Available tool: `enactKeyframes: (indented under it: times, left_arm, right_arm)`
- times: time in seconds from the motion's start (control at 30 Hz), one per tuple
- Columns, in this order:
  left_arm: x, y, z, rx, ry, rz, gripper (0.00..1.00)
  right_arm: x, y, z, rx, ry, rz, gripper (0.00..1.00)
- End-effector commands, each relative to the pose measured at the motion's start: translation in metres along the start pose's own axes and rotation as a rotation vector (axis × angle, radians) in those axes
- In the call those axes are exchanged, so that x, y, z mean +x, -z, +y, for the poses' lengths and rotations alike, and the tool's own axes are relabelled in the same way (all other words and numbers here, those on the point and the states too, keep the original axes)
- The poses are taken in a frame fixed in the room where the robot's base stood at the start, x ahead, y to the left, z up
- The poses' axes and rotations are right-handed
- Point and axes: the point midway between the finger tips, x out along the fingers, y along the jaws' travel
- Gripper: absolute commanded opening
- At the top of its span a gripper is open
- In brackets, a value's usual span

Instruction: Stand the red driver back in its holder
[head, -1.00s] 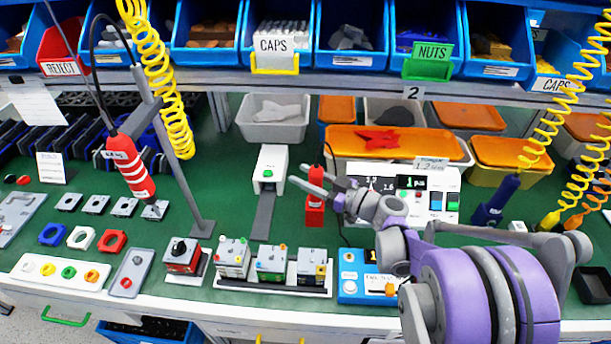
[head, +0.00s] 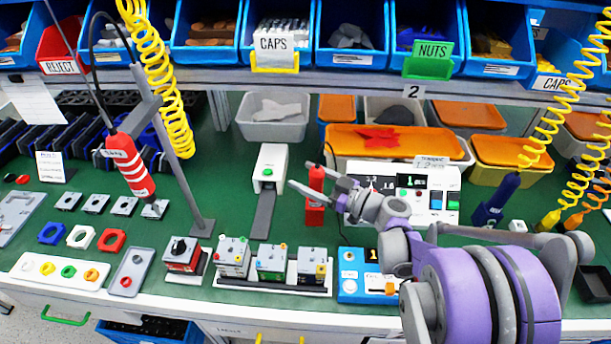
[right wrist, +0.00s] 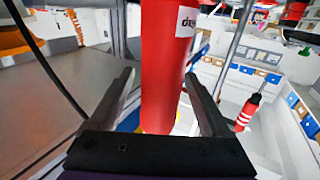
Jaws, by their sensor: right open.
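A red driver (head: 316,180) stands upright on the green bench in the middle of the head view. Its lower part is a wider red block with a small white label; I cannot tell whether that is a holder. My right gripper (head: 309,168) is open, with its fingers on either side of the driver's upper part. In the right wrist view the red driver body (right wrist: 168,60) rises between the two open fingers (right wrist: 160,78), with visible gaps. A second red tool with white stripes (head: 130,168) hangs from a stand at the left. My left gripper is out of view.
A white display unit (head: 440,180) stands right behind my right gripper. A blue box (head: 350,285) and several small switch boxes (head: 272,262) line the front edge. A grey post (head: 180,160) with a yellow coiled hose (head: 165,80) stands left.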

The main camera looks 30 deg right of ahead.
Motion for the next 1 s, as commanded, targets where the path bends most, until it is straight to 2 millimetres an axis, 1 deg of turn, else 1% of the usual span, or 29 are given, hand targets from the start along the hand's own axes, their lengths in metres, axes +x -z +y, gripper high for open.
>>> enactKeyframes:
  times: [0.17, 0.3, 0.4, 0.5, 0.67, 1.0]
  left_arm:
    - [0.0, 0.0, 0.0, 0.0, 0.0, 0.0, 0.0]
    - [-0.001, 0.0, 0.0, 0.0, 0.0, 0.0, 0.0]
    - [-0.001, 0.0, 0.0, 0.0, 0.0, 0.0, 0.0]
    - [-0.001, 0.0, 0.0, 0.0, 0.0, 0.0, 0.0]
    - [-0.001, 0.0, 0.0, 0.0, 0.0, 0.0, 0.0]
    - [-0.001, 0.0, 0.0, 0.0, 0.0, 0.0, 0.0]
  right_arm:
    - [-0.032, 0.0, 0.001, -0.001, -0.006, -0.001, 0.81]
    - [-0.062, 0.0, 0.002, -0.002, -0.006, -0.001, 0.81]
    - [-0.079, 0.0, 0.001, -0.001, -0.006, -0.001, 0.81]
    - [-0.091, 0.0, 0.001, 0.0, -0.004, 0.0, 0.81]
    - [-0.101, 0.0, 0.0, 0.0, -0.002, 0.0, 0.81]
    - [-0.101, 0.0, 0.0, 0.0, -0.001, 0.0, 0.81]
